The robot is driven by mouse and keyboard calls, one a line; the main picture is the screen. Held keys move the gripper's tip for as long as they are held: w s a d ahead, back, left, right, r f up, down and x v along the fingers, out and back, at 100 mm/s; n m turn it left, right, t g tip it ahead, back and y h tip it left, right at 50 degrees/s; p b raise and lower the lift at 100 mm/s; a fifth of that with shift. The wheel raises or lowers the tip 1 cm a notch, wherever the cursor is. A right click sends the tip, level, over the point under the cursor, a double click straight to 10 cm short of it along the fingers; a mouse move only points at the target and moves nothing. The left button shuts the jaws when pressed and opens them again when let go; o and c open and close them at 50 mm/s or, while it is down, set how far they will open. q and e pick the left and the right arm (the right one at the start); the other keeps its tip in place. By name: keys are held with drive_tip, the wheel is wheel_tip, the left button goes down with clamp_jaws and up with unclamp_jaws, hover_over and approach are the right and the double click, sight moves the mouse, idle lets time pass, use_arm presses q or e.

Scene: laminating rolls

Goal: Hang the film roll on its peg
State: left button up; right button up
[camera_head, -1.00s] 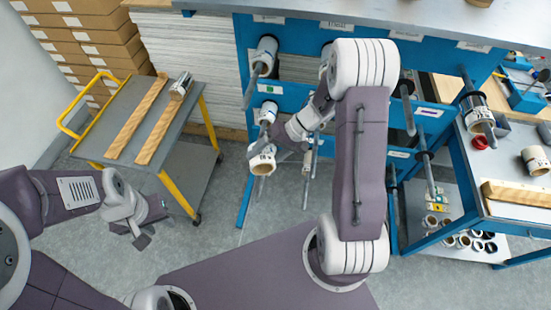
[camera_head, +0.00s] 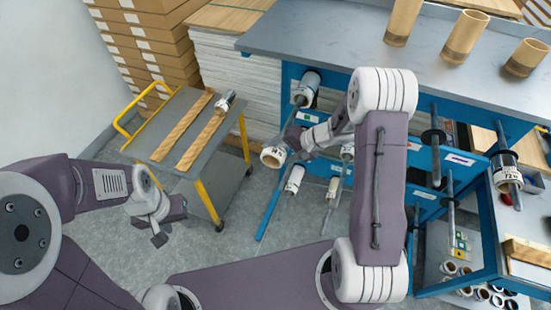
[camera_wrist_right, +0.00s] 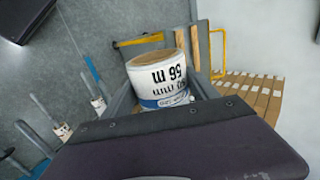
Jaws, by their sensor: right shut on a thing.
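The film roll (camera_head: 273,157) is white with a brown core, held by my right gripper (camera_head: 284,148) in front of the left side of the blue rack. Grey pegs stick out of the rack; one upper left peg (camera_head: 291,118) carries a white roll (camera_head: 307,86). Lower pegs carry rolls (camera_head: 294,179) too. The held roll appears apart from the pegs, and which peg is its own cannot be told. My left gripper (camera_head: 160,235) hangs empty at the left.
A grey cart (camera_head: 180,125) with yellow handle and wooden strips stands left of the rack. The rack's grey top (camera_head: 340,40) bears several brown tubes at right. A blue bench (camera_head: 490,230) is at the right. Stacked boxes (camera_head: 150,40) stand behind. Floor is clear around the rack's left leg.

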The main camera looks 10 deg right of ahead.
drive_tip(key=w+d, duration=0.2)
drive_tip(key=w, duration=0.1)
drive_tip(key=shift+d+f+b, duration=0.1)
drive_tip(key=shift+d+b, duration=0.05)
drive_tip(key=shift+b, duration=0.25)
drive_tip(key=shift+w+d+p, duration=0.7)
drive_tip(key=shift+w+p, duration=0.35)
drive_tip(key=shift+p, duration=0.15)
drive_tip(key=shift+w+d+p, duration=0.65)
drive_tip(key=shift+w+p, duration=0.4)
drive_tip(key=shift+p, duration=0.2)
drive_tip(key=shift+w+d+p, duration=0.7)
drive_tip(key=shift+w+p, duration=0.35)
drive_tip(key=shift+p, duration=0.15)
drive_tip(key=o, duration=1.6)
drive_tip(key=shift+c, duration=0.2)
drive_tip(key=s+d+r+p, duration=0.1)
drive_tip(key=s+d+p, duration=0.1)
drive_tip(key=s+d, duration=0.5)
drive_tip(key=d, duration=0.3)
drive_tip(key=shift+s+d+p, duration=0.15)
drive_tip(key=shift+d+p, duration=0.15)
drive_tip(key=shift+d, duration=0.05)
